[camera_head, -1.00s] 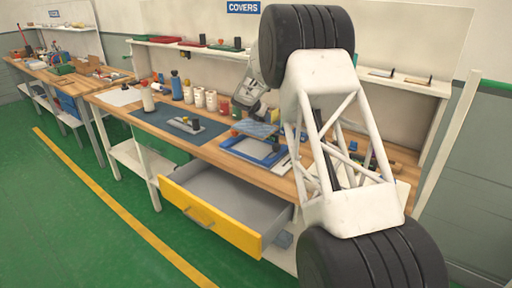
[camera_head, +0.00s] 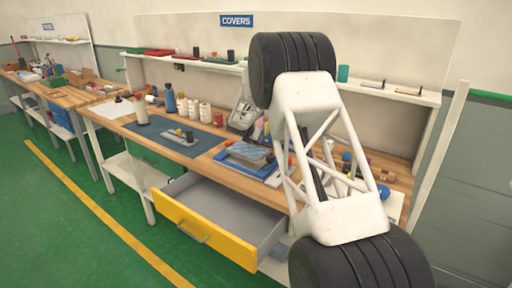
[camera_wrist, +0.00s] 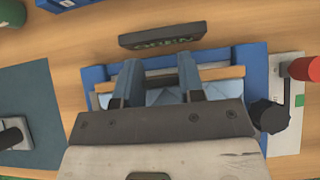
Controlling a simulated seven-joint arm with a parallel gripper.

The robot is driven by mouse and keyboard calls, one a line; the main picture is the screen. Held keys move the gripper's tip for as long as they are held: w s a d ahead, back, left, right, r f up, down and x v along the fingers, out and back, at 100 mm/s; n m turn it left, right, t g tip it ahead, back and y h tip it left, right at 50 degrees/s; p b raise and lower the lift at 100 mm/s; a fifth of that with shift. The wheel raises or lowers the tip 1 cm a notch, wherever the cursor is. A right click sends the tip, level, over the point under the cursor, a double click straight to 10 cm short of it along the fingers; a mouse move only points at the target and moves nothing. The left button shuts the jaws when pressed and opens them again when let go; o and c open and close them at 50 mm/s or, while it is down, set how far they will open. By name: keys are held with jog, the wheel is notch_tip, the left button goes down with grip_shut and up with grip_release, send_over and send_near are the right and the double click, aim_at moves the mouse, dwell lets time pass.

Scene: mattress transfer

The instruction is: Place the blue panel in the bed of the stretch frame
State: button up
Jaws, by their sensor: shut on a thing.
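The blue panel (camera_wrist: 165,96) is a light-blue quilted pad with a wooden edge strip. My gripper (camera_wrist: 159,65) is shut on it, one finger on each side in the wrist view. In the head view the panel (camera_head: 251,153) is over the stretch frame (camera_head: 233,164), a flat frame with a bright blue border. The frame (camera_wrist: 94,74) also shows around the panel in the wrist view. My gripper's body hides the panel's near part there. I cannot tell whether the panel touches the bed. In the head view my arm hides the fingertips.
A dark lettered block (camera_wrist: 162,36) lies just beyond the frame. A black knob (camera_wrist: 268,116) and a red-ended part (camera_wrist: 300,69) stand at its right. A dark blue mat (camera_head: 170,133) lies to the left. The yellow drawer (camera_head: 203,232) below is open. Bottles and jars (camera_head: 187,108) line the back.

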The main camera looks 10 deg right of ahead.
aim_at(255, 144)
jog(key=shift+f, duration=2.15)
jog(key=shift+f, duration=0.1)
jog(key=o, duration=1.1)
jog(key=shift+v, duration=0.85)
jog(key=v, duration=1)
jog(key=shift+s+r, duration=0.1)
jog(key=shift+r, duration=0.2)
